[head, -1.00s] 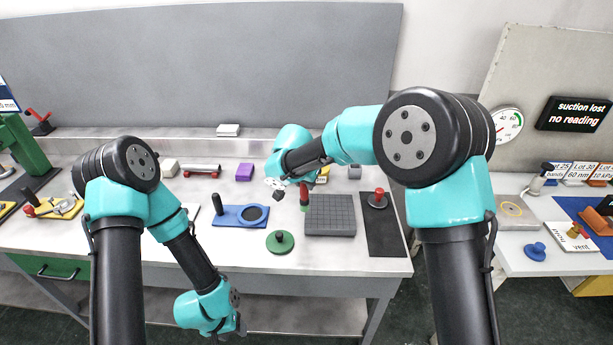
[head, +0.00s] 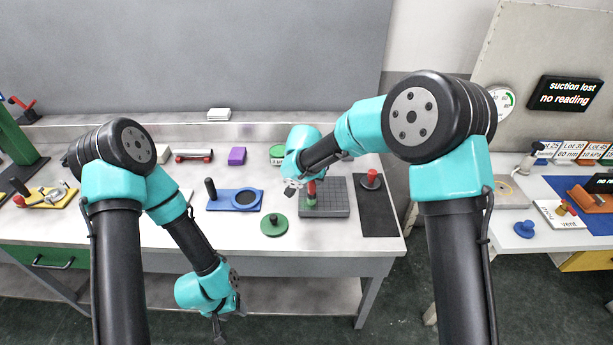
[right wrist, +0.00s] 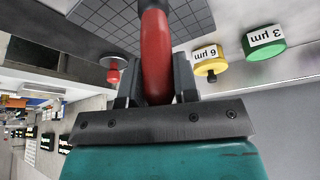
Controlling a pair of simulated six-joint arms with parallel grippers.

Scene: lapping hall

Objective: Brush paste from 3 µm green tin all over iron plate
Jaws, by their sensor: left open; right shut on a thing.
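My right gripper (head: 296,186) is shut on a brush with a red handle (right wrist: 155,55). In the head view the brush (head: 311,188) stands roughly upright over the left part of the dark gridded iron plate (head: 336,205), and its lower end looks green. I cannot tell whether it touches the plate. The iron plate also shows in the right wrist view (right wrist: 92,18); no clear paste shows on it. The green 3 µm tin (head: 276,161) stands behind the plate, partly hidden by my right arm; its label reads in the right wrist view (right wrist: 262,50). My left gripper (head: 218,328) is open and empty, below the bench's front edge.
A yellow 6 µm tin (right wrist: 210,66) stands beside the green one. A green disc with a knob (head: 274,226) lies left of the plate. A red-knobbed weight (head: 371,180) sits on a dark mat (head: 379,220) to the right. A blue holder (head: 222,201) is further left.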

